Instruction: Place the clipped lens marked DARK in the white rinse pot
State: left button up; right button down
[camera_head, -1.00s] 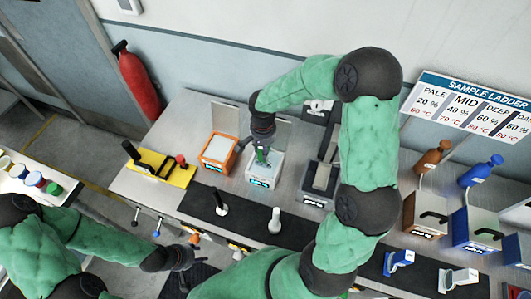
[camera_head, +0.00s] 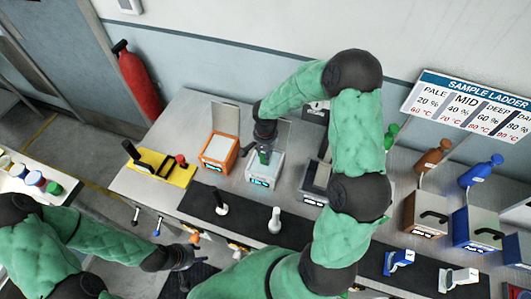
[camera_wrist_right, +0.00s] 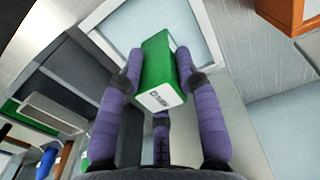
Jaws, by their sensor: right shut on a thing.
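My right gripper (camera_head: 264,143) is over the white pot (camera_head: 261,182), which has a lit display on its front. It is shut on a green clip (camera_head: 264,157), the clipped lens. In the right wrist view the green clip (camera_wrist_right: 160,72) sits between the purple fingers of my right gripper (camera_wrist_right: 157,76). Its white end label has dark lettering too blurred to read for sure. A pale square rim shows behind the clip; I cannot tell how deep the clip sits. My left gripper (camera_head: 184,257) is low at the left, away from the pots; its fingers are unclear.
An orange pot (camera_head: 232,158) stands close left of the white pot, and a grey pot (camera_head: 314,198) close right. A yellow stand (camera_head: 180,174) is further left. Brown (camera_head: 428,232) and blue (camera_head: 458,239) pots are at the right. A dark mat (camera_head: 245,224) lies in front.

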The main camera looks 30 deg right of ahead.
jog(key=c, duration=0.9)
grip_release()
jog(key=shift+o, duration=0.2)
jog(key=shift+r, duration=0.1)
notch_tip(320, 180, up, 12)
jog(key=shift+p, duration=0.4)
